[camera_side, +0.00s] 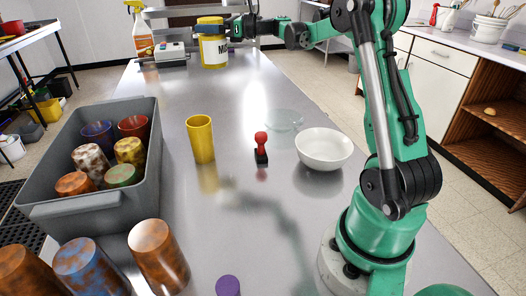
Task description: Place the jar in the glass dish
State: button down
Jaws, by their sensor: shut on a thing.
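The jar (213,52) is yellow with a white label bearing dark letters and shows upright toward the far end of the steel table. My gripper (222,27) is shut on the jar near its top, and the arm reaches in from the right. I cannot tell whether the jar's base touches the table. The glass dish (284,121) is clear, shallow and round. It sits on the table nearer the camera, to the right of the jar and behind the white bowl, and looks empty.
A white bowl (324,149), a red-knobbed stamp (261,148) and a yellow cup (201,139) stand near the dish. A grey bin (150,165) holds several cups at the left. A spray bottle (141,35) and a scale (171,55) are beyond. The table's middle is clear.

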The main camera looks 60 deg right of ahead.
jog(key=d+m+g+h, duration=0.3)
jog(key=d+m+h, duration=0.85)
jog(key=h, duration=0.65)
jog(key=s+m+g+h, duration=0.6)
jog(key=s+m+g, duration=0.6)
jog(key=s+g, duration=0.4)
notch_tip(320, 180, down, 19)
jog(key=w, duration=0.1)
jog(key=shift+w+a+g, duration=0.2)
jog(key=shift+a+g, duration=0.2)
jog(key=shift+f, duration=0.1)
grip_release()
